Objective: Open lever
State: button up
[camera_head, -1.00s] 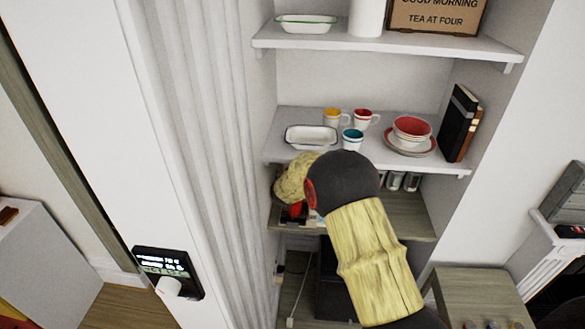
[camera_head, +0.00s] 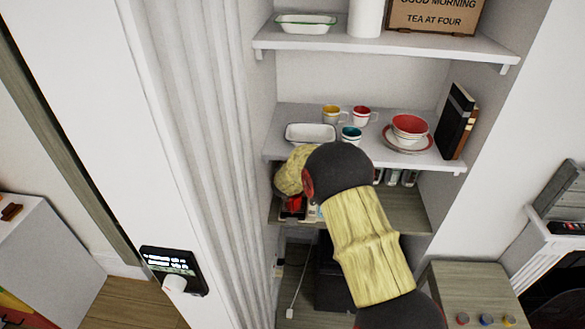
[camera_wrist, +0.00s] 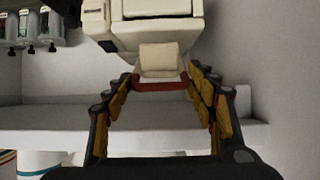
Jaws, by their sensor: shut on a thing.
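In the wrist view my gripper (camera_wrist: 163,78) has its two orange-padded fingers either side of a small cream tab, the lever (camera_wrist: 159,58). The fingers are shut on it. The lever sticks out from a cream boxy device (camera_wrist: 155,22) that runs off the picture edge. A dark red strip lies across the lever's end between the fingertips. In the head view my arm hides the gripper and the lever. The arm reaches into the lower shelf (camera_head: 405,215), where some red, black and white parts show beside its end.
A white shelf (camera_head: 278,147) just above holds a white dish (camera_head: 310,134), mugs (camera_head: 352,135), bowls (camera_head: 409,126) and books (camera_head: 456,120). Several small canisters (camera_head: 392,177) stand right of the arm. Fluted panelling (camera_head: 190,120) borders the left. A dark wall panel (camera_head: 173,270) is at lower left.

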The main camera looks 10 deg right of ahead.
jog(key=o, duration=1.2)
jog(key=shift+w+r, duration=0.2)
jog(key=shift+r, duration=0.2)
jog(key=shift+o, duration=1.2)
jog(key=shift+f, duration=0.15)
jog(key=shift+s+f, duration=0.1)
jog(key=shift+s, duration=0.1)
jog(key=v, duration=1.1)
jog(key=shift+s+a, duration=0.15)
jog(key=shift+s, duration=0.2)
jog(key=shift+c, duration=0.3)
